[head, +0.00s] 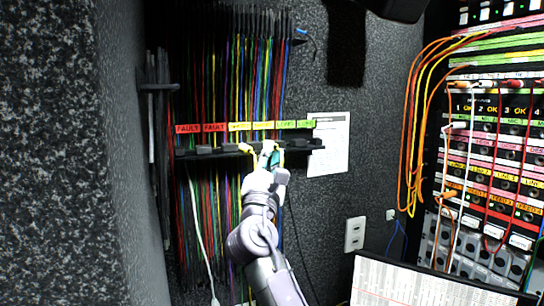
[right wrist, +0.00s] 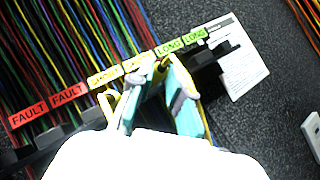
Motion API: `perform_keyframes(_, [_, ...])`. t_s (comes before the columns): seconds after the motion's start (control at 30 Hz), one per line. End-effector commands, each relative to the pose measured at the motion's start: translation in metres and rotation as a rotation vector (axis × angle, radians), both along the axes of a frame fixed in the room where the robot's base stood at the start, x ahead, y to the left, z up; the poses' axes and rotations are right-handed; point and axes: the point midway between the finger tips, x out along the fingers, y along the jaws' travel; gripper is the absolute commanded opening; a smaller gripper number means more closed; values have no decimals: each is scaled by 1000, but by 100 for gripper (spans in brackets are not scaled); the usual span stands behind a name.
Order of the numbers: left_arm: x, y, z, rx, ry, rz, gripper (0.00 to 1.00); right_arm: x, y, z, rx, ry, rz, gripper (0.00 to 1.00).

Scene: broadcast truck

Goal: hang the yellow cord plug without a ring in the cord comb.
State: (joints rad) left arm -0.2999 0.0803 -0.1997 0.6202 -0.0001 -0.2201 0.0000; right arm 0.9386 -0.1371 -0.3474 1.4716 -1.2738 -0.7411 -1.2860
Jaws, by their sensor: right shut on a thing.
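The cord comb (head: 205,150) is a dark rail on the back wall, under a row of red FAULT, yellow SHORT and green LONG labels. My right gripper (head: 269,153) is at its front, below the yellow and green labels. In the right wrist view its teal-padded fingers are shut on a yellow cord plug (right wrist: 160,71), mostly hidden between them. Whether this plug has a ring, or sits in a slot, I cannot tell. Another yellow plug (head: 245,148) is at the comb just left of the gripper; it also shows in the right wrist view (right wrist: 107,104). My left gripper is not in view.
Many coloured cords (head: 215,80) hang behind and below the comb. A white sheet (head: 328,144) is on the wall at right, above a wall socket (head: 355,233). A patch panel (head: 490,150) with orange, red and white cords stands far right. A printed board (head: 425,285) is at lower right.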

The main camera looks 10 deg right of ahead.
Motion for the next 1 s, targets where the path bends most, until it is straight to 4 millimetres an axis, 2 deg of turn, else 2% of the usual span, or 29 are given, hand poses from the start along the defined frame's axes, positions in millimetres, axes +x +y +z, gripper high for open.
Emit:
perform_keyframes(0.97, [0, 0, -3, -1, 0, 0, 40, 2, 1, -3, 0, 0, 0, 0])
perform_keyframes(1.0, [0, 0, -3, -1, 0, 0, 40, 2, 1, -3, 0, 0, 0, 24])
